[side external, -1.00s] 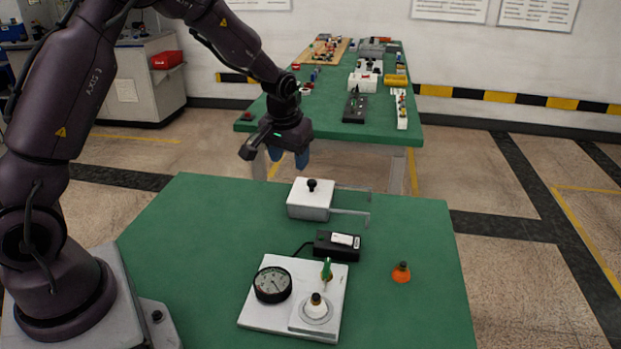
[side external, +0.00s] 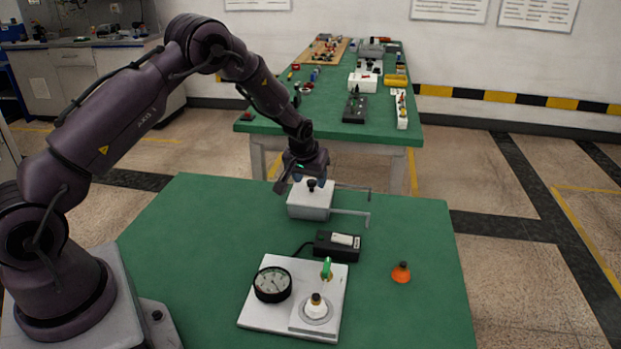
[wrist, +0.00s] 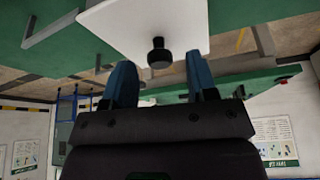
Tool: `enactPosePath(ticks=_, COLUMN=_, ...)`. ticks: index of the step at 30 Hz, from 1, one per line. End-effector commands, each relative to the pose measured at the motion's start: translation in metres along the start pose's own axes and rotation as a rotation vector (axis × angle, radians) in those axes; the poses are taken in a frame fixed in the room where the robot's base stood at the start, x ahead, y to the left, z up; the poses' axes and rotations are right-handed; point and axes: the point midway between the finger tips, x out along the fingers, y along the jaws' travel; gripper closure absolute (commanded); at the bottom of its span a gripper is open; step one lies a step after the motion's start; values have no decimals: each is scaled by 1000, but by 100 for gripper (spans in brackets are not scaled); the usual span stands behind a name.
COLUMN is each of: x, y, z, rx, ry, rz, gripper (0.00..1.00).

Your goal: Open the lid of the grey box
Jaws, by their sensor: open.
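The grey box (side external: 309,207) stands on the near green table, its pale lid (side external: 303,190) closed on top. A black knob (side external: 312,184) stands up from the middle of the lid. Two thin rails reach out to the right from the box. My gripper (side external: 310,180) is over the lid, close to the knob. In the wrist view the two blue fingers (wrist: 160,80) are apart, with the lid (wrist: 140,22) and the knob (wrist: 159,53) beyond them. The knob lies between the fingers' lines, near the tips, and nothing is gripped.
A black switch box (side external: 338,246), a white board (side external: 257,317) with a dial gauge (side external: 272,284) and a green-tipped lever, and an orange knob (side external: 401,273) are nearer the camera. The left of the table (side external: 190,240) is clear. Another cluttered table stands behind.

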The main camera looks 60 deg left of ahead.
Motion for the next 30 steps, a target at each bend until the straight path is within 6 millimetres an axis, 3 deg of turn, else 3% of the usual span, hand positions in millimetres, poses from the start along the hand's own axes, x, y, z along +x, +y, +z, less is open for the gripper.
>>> enactPosePath(ticks=11, x=6, y=0, z=0, rx=0, ry=1, rz=1, gripper=47)
enactPosePath(ticks=18, x=6, y=0, z=0, rx=0, ry=1, rz=0, gripper=100)
enactPosePath(ticks=23, x=6, y=4, z=-1, rx=1, ry=1, rz=1, gripper=100)
enactPosePath(ticks=30, x=11, y=54, z=-11, rx=5, ry=4, rz=2, gripper=100)
